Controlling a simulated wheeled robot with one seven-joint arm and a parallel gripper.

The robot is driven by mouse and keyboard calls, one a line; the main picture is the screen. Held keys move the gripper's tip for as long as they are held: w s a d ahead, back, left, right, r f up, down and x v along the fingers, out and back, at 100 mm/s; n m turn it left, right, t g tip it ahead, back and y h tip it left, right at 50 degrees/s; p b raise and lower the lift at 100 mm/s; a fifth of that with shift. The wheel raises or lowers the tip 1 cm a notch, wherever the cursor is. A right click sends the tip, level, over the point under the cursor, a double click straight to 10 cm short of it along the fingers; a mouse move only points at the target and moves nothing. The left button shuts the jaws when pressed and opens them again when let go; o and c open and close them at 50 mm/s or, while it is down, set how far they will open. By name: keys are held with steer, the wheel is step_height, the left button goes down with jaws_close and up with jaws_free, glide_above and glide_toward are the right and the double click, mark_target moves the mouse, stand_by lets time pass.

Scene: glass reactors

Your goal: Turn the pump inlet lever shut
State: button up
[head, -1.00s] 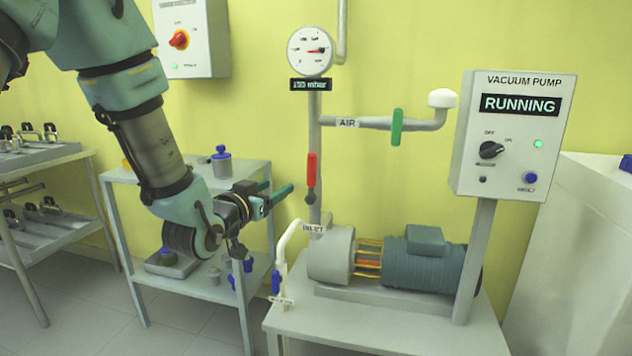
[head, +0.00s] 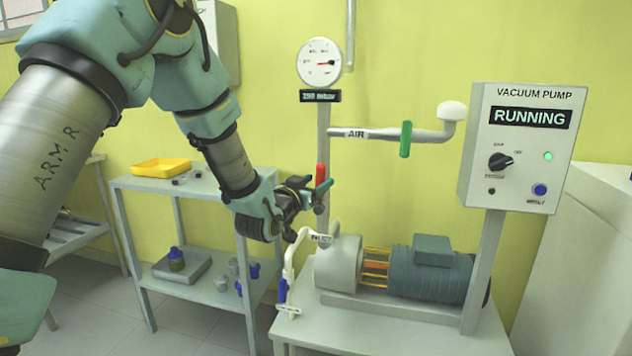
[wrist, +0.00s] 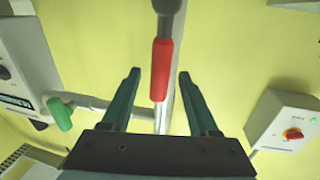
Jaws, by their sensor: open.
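A red lever (head: 321,174) sits on the grey vertical pipe (head: 323,130) above the vacuum pump (head: 338,264). Its handle lies in line with the pipe. My gripper (head: 322,190) is at this lever in the head view and partly covers it. In the wrist view, the red lever (wrist: 161,68) shows between the two spread green fingers of my gripper (wrist: 158,74). The jaws are open. I cannot tell whether the lever's handle is fully between the fingertips or just beyond them, and no contact shows.
A green valve handle (head: 406,139) sits on the AIR branch to the right. A white hose (head: 289,262) with a blue lever (head: 282,291) hangs below my gripper. The control box (head: 522,150) reads RUNNING. The gauge (head: 319,63) is above. A shelf cart (head: 215,187) stands left.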

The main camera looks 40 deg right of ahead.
steer(key=shift+c, duration=0.3)
jaws_close()
stand_by(1.1)
